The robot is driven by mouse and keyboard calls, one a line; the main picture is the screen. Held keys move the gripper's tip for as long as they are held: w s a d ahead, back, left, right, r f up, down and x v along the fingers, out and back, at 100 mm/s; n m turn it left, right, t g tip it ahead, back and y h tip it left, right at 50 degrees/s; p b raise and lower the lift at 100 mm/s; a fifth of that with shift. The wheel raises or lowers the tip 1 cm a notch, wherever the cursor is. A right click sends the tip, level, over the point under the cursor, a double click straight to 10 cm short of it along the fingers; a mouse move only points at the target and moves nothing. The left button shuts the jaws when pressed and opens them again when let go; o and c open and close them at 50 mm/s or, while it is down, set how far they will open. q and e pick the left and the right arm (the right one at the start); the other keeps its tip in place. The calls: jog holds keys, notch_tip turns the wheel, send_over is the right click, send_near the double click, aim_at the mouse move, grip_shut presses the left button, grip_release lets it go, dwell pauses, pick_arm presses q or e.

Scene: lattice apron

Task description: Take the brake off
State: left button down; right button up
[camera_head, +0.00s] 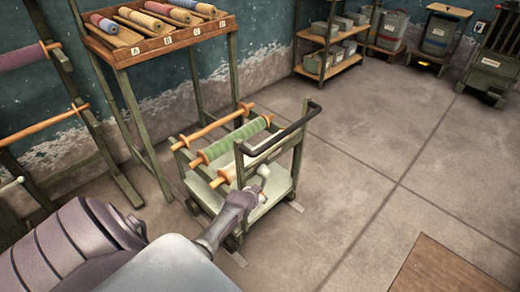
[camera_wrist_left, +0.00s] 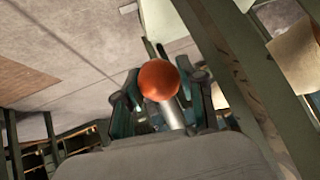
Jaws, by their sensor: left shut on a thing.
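A small green cart (camera_head: 282,190) stands on the floor, with a black push handle and several rolls across its top. In the left wrist view the brake lever shows as an orange-red ball knob (camera_wrist_left: 158,80) on a metal rod (camera_wrist_left: 172,114). My left gripper (camera_head: 258,193) reaches to the cart's near side, below the handle. In the left wrist view its fingers (camera_wrist_left: 163,92) stand on both sides of the knob and rod, shut on the lever. The head view shows little of the lever behind the gripper. My right gripper is not in view.
A slanted rack (camera_head: 158,45) with colored rolls stands behind the cart. A frame with rollers (camera_head: 45,124) is at the left. Shelves with grey bins (camera_head: 330,50) stand at the back. The floor right of the cart is clear up to a brown mat (camera_head: 450,268).

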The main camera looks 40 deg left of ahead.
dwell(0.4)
pick_arm(q)
jog(key=c, duration=0.7)
grip_release()
jog(key=shift+s+r, duration=0.1)
jog(key=shift+s, duration=0.05)
jog(key=shift+v, duration=3.9)
jog(key=shift+d, duration=0.2)
